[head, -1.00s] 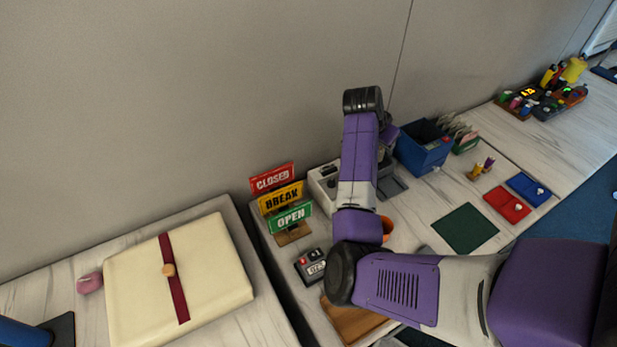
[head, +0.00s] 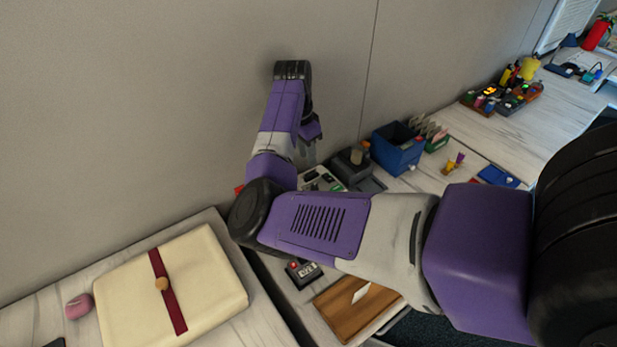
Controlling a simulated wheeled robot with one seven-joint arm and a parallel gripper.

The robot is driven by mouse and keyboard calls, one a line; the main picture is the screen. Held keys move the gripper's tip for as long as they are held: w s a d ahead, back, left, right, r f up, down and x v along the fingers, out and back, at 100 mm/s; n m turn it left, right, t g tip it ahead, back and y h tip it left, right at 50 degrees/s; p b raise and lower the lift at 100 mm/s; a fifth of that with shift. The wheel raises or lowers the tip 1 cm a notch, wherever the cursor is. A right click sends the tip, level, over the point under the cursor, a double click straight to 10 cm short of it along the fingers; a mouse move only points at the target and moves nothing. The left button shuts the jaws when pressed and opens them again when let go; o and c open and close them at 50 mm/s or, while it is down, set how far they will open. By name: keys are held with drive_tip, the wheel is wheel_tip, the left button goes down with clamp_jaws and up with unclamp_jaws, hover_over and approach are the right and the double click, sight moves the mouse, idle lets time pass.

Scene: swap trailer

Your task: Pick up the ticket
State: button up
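A small white slip (head: 361,292), which may be the ticket, lies on a brown wooden board (head: 338,316) at the front of the counter. No other thing can be clearly made out as a ticket. My gripper (head: 309,152) points down at the back of the counter, over or near a pale device with dark parts (head: 318,180), well behind the slip. The fingers are small and partly in shadow, so I cannot tell whether they are open or hold anything. My arm hides much of the counter's middle.
A dark grey device (head: 350,165) and a blue bin (head: 397,150) stand right of my gripper. A small counter with a red button (head: 302,273) sits left of the board. A cream package (head: 195,290) lies at left. The wall is close behind.

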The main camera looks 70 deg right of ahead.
sight(310, 170)
drive_tip(key=shift+s+f+p, duration=0.15)
drive_tip(key=shift+f+p, duration=0.1)
drive_tip(key=shift+f, duration=0.9)
drive_tip(key=shift+s+f+p, duration=0.15)
drive_tip(key=shift+f+p, duration=0.05)
drive_tip(key=shift+f, duration=0.9)
clamp_jaws()
